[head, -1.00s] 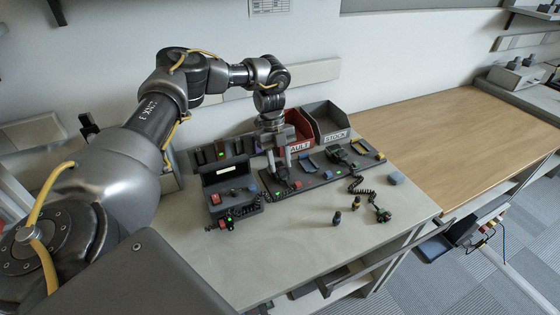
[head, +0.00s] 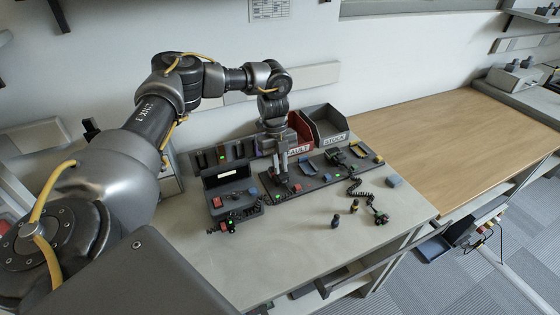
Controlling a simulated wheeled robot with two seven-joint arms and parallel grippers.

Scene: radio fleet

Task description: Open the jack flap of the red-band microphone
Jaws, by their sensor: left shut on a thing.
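My left gripper (head: 281,170) points down over the dark rack on the bench, its fingers close together. It is shut on a small dark part at the rack's left section, mostly hidden by the fingers. A dark piece with a red mark (head: 297,187) sits just right of and below the fingertips. It may be the red-band microphone, but it is too small to tell, and I cannot make out its jack flap. Another dark device with red and green spots (head: 228,226) lies at the bench front, left of the gripper. My right gripper is not in view.
An open dark case (head: 228,173) stands left of the gripper. A red bin (head: 301,128) and a grey bin (head: 331,125) stand behind. The front bench (head: 270,255) is clear.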

